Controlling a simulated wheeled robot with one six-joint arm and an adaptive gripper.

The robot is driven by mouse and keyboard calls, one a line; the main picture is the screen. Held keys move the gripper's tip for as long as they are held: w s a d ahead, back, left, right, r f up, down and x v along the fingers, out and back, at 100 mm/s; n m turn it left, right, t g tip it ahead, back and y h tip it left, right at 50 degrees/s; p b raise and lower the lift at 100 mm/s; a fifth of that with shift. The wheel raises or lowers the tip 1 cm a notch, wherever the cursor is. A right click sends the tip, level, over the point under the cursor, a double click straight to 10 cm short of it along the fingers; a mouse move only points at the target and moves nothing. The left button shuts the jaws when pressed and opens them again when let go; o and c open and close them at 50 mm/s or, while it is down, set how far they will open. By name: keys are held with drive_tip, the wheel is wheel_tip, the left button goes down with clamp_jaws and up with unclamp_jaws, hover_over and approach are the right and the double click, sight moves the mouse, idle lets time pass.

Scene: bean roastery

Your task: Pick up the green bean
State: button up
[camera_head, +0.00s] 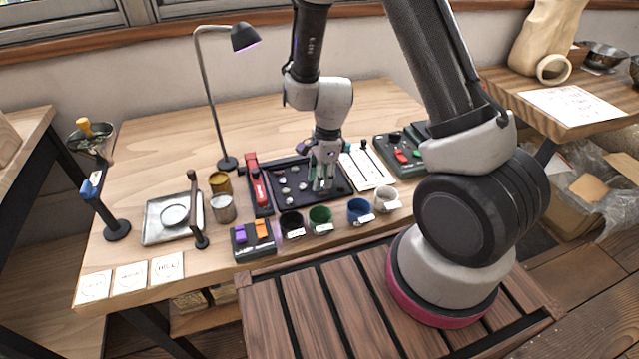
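A dark tray (338,197) lies on the wooden table, with several small pale grey-green pieces (284,190) on its left half. They look like beans, but they are too small to tell which one is the green bean. My gripper (322,187) points down over the tray's middle, just right of these pieces. Its fingertips are close to the tray surface. I cannot tell whether the fingers are apart or closed, or whether a bean is between them. The gripper hides part of the tray.
Along the tray's front stand a dark cup (291,224), a green cup (320,217), a blue cup (358,210) and a white cup (387,199). A lamp (212,100) stands behind left.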

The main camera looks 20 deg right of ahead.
drive_tip(key=c, duration=0.4)
drive_tip(key=shift+c, duration=0.2)
drive_tip(key=shift+r, duration=0.15)
wheel_tip(320, 180, up, 10)
